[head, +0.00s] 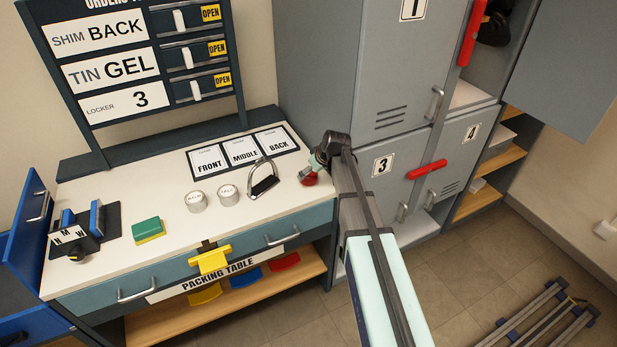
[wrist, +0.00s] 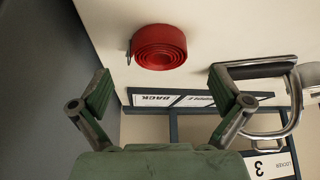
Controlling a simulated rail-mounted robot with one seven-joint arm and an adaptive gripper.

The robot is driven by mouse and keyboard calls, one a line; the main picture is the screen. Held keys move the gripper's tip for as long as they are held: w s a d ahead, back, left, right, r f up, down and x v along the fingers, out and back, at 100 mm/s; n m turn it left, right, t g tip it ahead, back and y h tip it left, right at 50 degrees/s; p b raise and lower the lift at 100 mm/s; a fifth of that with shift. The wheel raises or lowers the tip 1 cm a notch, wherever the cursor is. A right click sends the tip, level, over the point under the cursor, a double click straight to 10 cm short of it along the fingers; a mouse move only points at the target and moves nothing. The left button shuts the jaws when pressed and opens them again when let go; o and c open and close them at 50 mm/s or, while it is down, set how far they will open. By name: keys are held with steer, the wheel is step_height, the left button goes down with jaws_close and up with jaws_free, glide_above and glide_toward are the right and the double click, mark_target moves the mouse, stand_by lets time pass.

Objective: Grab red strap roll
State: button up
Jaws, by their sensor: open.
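The red strap roll (wrist: 158,47) is a coiled red band lying on the white tabletop, ahead of my gripper in the wrist view. In the head view the red strap roll (head: 309,179) shows only partly, at the table's right end, with my gripper over it. My gripper (wrist: 162,92) is open and empty, its two green-padded fingers spread wide. The roll lies beyond the fingertips, between their lines, and no contact shows. In the head view my gripper (head: 317,162) is small and partly hidden by my arm.
A stirrup (head: 263,178) with a dark tread stands close left of the roll; it also shows at the right in the wrist view (wrist: 262,68). Two round tins (head: 228,194) sit farther left. Grey lockers (head: 400,170) rise right of the table. A FRONT/MIDDLE/BACK board (head: 243,150) lies behind.

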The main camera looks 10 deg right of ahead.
mark_target(309, 176)
steer(key=shift+p+x, duration=0.55)
steer(key=shift+x, duration=1.25)
steer(key=c, duration=1.3)
steer(key=shift+r, duration=0.15)
steer(key=shift+c, duration=0.2)
